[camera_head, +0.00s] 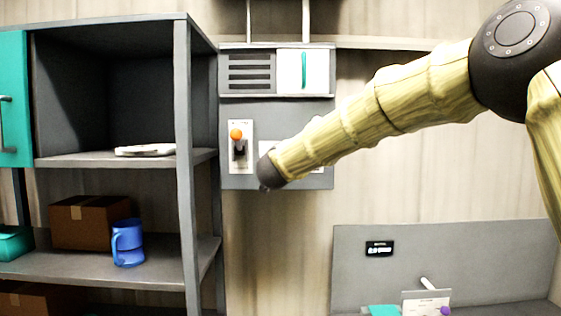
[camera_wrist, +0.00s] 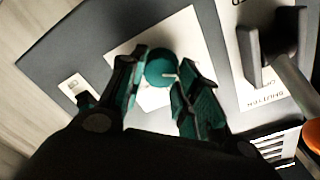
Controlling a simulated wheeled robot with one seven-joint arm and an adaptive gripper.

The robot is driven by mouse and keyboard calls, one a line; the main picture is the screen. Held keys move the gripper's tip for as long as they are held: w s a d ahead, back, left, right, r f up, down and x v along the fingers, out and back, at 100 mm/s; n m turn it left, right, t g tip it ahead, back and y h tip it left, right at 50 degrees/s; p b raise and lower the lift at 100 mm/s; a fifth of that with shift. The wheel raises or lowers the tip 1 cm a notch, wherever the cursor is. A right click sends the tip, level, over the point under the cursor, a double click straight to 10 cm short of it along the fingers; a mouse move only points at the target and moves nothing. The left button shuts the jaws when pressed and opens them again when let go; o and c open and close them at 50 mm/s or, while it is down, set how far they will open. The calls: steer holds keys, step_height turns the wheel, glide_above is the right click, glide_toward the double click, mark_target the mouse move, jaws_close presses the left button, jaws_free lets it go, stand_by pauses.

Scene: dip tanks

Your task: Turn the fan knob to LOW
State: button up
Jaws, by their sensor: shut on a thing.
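In the wrist view, turned against the head view, the pointer reaches toward the right finger. The LOW mark cannot be read. In the head view the grey panel (camera_head: 290,115) shows on the wall, but my arm hides the knob and the gripper's fingers.
A shutter lever (camera_head: 238,145) with an orange ball stands left of my wrist; it also shows at right in the wrist view (camera_wrist: 268,50). A louvred vent (camera_head: 250,72) sits above. Grey shelves (camera_head: 182,200) with a box (camera_head: 85,225) and blue mug (camera_head: 127,243) stand left.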

steer(key=o, duration=1)
steer(key=shift+s, duration=0.1)
steer(key=s, duration=1.1)
steer(key=shift+s, duration=0.35)
steer(key=shift+a, duration=0.1)
